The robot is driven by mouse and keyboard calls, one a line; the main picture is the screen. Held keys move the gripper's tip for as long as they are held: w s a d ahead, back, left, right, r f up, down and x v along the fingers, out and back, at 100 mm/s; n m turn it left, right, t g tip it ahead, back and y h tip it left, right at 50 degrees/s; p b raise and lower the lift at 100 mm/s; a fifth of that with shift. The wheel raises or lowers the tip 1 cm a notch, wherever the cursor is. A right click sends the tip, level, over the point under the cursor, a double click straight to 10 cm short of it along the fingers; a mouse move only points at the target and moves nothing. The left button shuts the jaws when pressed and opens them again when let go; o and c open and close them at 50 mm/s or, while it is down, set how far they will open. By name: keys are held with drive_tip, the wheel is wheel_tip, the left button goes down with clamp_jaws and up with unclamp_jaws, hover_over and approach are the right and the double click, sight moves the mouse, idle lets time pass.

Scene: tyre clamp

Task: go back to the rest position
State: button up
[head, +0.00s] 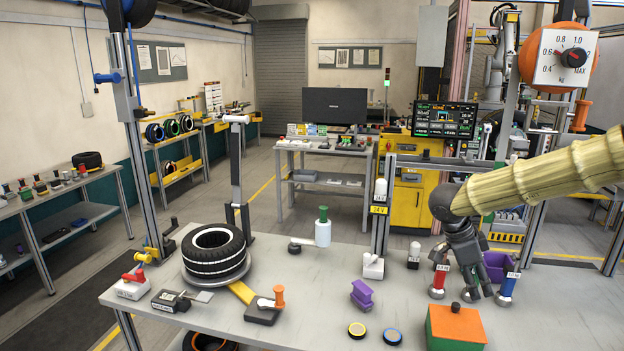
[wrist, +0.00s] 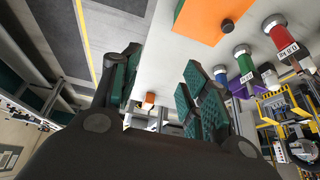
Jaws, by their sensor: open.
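My gripper (head: 464,278) is open, pointing down over the right part of the workbench (head: 330,290). It hangs between a red labelled cylinder (head: 438,283) on its left and a blue labelled cylinder (head: 508,288) on its right. In the wrist view the dark green finger pads (wrist: 160,95) stand apart with nothing held between them. Whether the fingers touch either cylinder cannot be told. A tyre (head: 213,252) lies flat on a round plate at the bench's left.
A green box with an orange top (head: 456,325) stands in front of my gripper. A purple bin (head: 497,264) is behind it. A purple block (head: 362,295) and two round discs (head: 391,337) lie to the left. The bench's centre has some free room.

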drive_tip(key=s+a+f+n+t+h, duration=0.15)
drive_tip(key=f+n, duration=0.25)
drive_tip(key=f, duration=0.7)
drive_tip(key=s+a+f+n+t+h, duration=0.1)
drive_tip(key=s+f+n+t, duration=0.2)
drive_tip(key=f, duration=0.8)
drive_tip(key=s+a+f+n+y, duration=0.3)
drive_tip(key=s+a+f+n, duration=0.15)
drive_tip(key=s+f, duration=0.4)
drive_tip(key=s+a+f+n+y, duration=0.2)
drive_tip(key=s+a+f+n, duration=0.25)
drive_tip(key=s+f, duration=0.4)
drive_tip(key=s+a+f+n+g+y, duration=0.1)
drive_tip(key=s+a+f+n+g, duration=0.1)
drive_tip(key=s, duration=0.7)
drive_tip(key=s+a+f+n+g+y, duration=0.2)
drive_tip(key=s+a, duration=0.1)
drive_tip(key=s, duration=0.6)
wheel_tip(320, 180, down, 10)
drive_tip(key=s+b, duration=0.1)
drive_tip(key=b, duration=0.9)
drive_tip(key=shift+r, duration=0.2)
